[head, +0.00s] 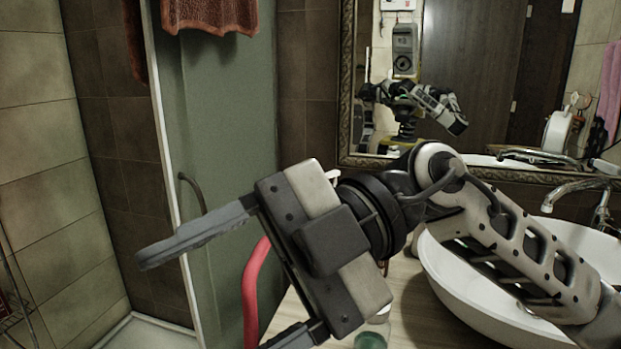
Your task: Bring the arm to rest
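My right arm comes in from the right and reaches across in front of the basin. Its gripper (215,300) points to the lower left, in front of the glass shower door. The fingers are spread wide apart, and I see nothing held between them. One finger shows in full, while the other is cut off by the bottom edge of the picture. My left gripper is not in view.
A white vessel basin (455,290) with a metal faucet (580,190) stands on the wooden counter (410,315). A clear container with teal contents (371,340) and a red curved object (252,290) are close to the gripper. A mirror (480,75) reflects my body.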

